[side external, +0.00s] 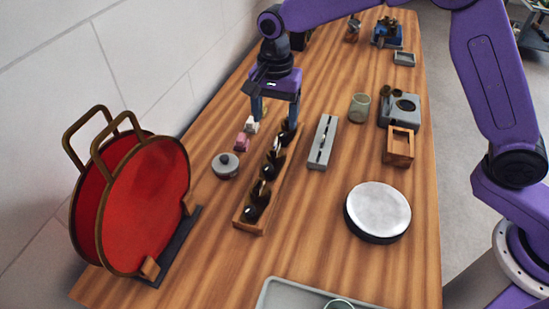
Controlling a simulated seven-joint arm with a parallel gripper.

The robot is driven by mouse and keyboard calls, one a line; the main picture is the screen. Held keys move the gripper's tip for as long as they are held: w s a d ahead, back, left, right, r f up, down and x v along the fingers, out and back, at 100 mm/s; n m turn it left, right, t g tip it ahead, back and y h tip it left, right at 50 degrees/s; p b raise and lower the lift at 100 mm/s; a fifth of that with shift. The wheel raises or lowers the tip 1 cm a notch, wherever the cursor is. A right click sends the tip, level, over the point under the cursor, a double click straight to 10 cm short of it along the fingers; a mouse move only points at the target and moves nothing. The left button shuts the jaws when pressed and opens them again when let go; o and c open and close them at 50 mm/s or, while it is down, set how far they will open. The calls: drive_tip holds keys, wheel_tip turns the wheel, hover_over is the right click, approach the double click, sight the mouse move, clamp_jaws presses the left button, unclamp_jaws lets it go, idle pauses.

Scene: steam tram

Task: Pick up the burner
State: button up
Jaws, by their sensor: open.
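My gripper (275,112) points down over the far end of a wooden rack (248,226), its two fingers apart. I see nothing held between them. No thing is clearly recognisable as the burner. A long grey block with a dark slot (322,142) lies to the right of the rack. A round grey lidded pot with a knob (225,167) stands to the left of the rack. Small white (252,125) and pink (242,142) pieces lie near the left finger. The fingers hide part of the rack's far end; whether they touch anything is unclear.
Red round plates with brass handles (150,200) stand at the left. A grey tray (290,289) is in front.

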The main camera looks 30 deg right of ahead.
hover_over(274, 155)
drive_tip(key=w+d, duration=0.1)
wheel_tip(274, 155, down, 5)
drive_tip(key=shift+w+f, duration=0.1)
drive_tip(key=shift+s+a+f, duration=0.15)
drive_tip(key=shift+f, duration=1.15)
drive_tip(key=shift+s+a+f, duration=0.1)
drive_tip(key=shift+f, duration=1.15)
drive_tip(key=c, duration=1.2)
